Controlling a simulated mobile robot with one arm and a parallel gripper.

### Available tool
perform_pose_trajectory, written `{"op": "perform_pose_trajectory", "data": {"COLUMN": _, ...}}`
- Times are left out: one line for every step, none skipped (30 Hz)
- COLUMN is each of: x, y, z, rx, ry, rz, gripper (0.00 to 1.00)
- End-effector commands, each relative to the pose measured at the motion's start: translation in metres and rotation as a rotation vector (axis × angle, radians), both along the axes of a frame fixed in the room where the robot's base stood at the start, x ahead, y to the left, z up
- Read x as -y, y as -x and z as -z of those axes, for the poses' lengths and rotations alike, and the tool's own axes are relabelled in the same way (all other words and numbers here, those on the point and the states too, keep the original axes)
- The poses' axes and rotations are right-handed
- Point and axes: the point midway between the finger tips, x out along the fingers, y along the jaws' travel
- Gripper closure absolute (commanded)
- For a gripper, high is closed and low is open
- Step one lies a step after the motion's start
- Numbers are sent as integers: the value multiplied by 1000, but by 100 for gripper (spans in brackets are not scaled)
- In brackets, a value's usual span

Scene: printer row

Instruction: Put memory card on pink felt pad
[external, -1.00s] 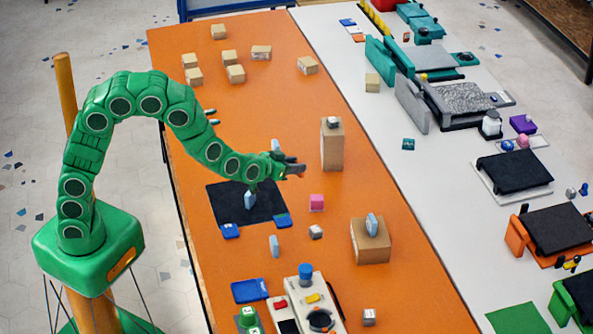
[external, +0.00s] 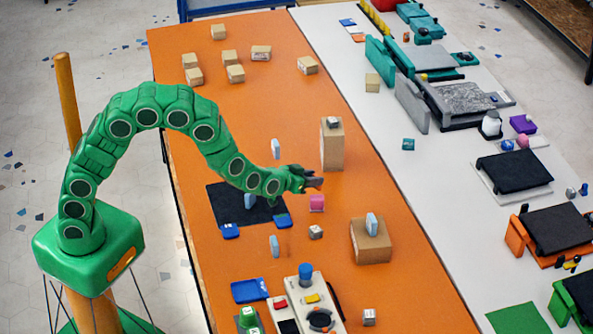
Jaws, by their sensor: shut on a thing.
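My gripper (external: 314,181) is over the orange table, with dark fingers pointing right. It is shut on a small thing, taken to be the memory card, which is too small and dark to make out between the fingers. A small pink block-like thing (external: 317,203) appears just below the fingertips; it is the only clearly pink thing on the orange table, and I cannot tell for sure that it is the felt pad. Its top edge is close to or partly behind my gripper. I cannot tell the height between them.
A tall cardboard box (external: 332,150) stands just behind my gripper. A lower box (external: 371,247) with a pale blue piece (external: 371,223) on top is in front right. A small grey cube (external: 316,232) lies nearby. A black mat (external: 228,204) is left, under my arm.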

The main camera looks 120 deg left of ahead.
Motion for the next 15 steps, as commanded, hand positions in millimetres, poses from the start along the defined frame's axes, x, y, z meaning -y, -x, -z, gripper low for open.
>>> {"op": "perform_pose_trajectory", "data": {"x": -2, "y": -1, "z": 4, "rx": 0, "ry": 1, "rz": 0, "gripper": 94}}
{"op": "perform_pose_trajectory", "data": {"x": -1, "y": -1, "z": 8, "rx": -2, "ry": 1, "rz": -1, "gripper": 94}}
{"op": "perform_pose_trajectory", "data": {"x": -1, "y": -1, "z": 13, "rx": -1, "ry": 2, "rz": 0, "gripper": 94}}
{"op": "perform_pose_trajectory", "data": {"x": -1, "y": -1, "z": 16, "rx": -2, "ry": 1, "rz": 0, "gripper": 94}}
{"op": "perform_pose_trajectory", "data": {"x": 0, "y": -1, "z": 20, "rx": -2, "ry": 3, "rz": 1, "gripper": 94}}
{"op": "perform_pose_trajectory", "data": {"x": 0, "y": -1, "z": 24, "rx": -3, "ry": 2, "rz": 2, "gripper": 94}}
{"op": "perform_pose_trajectory", "data": {"x": -1, "y": -1, "z": 27, "rx": -3, "ry": 2, "rz": 2, "gripper": 94}}
{"op": "perform_pose_trajectory", "data": {"x": 0, "y": -1, "z": 29, "rx": -2, "ry": 3, "rz": 1, "gripper": 94}}
{"op": "perform_pose_trajectory", "data": {"x": -1, "y": -1, "z": 31, "rx": -1, "ry": 3, "rz": 1, "gripper": 94}}
{"op": "perform_pose_trajectory", "data": {"x": -1, "y": -1, "z": 32, "rx": 0, "ry": 2, "rz": 1, "gripper": 94}}
{"op": "perform_pose_trajectory", "data": {"x": -1, "y": -1, "z": 33, "rx": 0, "ry": 2, "rz": 1, "gripper": 94}}
{"op": "perform_pose_trajectory", "data": {"x": -1, "y": -1, "z": 32, "rx": 0, "ry": 1, "rz": 1, "gripper": 94}}
{"op": "perform_pose_trajectory", "data": {"x": -1, "y": -1, "z": 32, "rx": 0, "ry": 1, "rz": 1, "gripper": 94}}
{"op": "perform_pose_trajectory", "data": {"x": -1, "y": -1, "z": 32, "rx": 1, "ry": 1, "rz": 1, "gripper": 94}}
{"op": "perform_pose_trajectory", "data": {"x": -1, "y": -1, "z": 32, "rx": 1, "ry": 1, "rz": 1, "gripper": 94}}
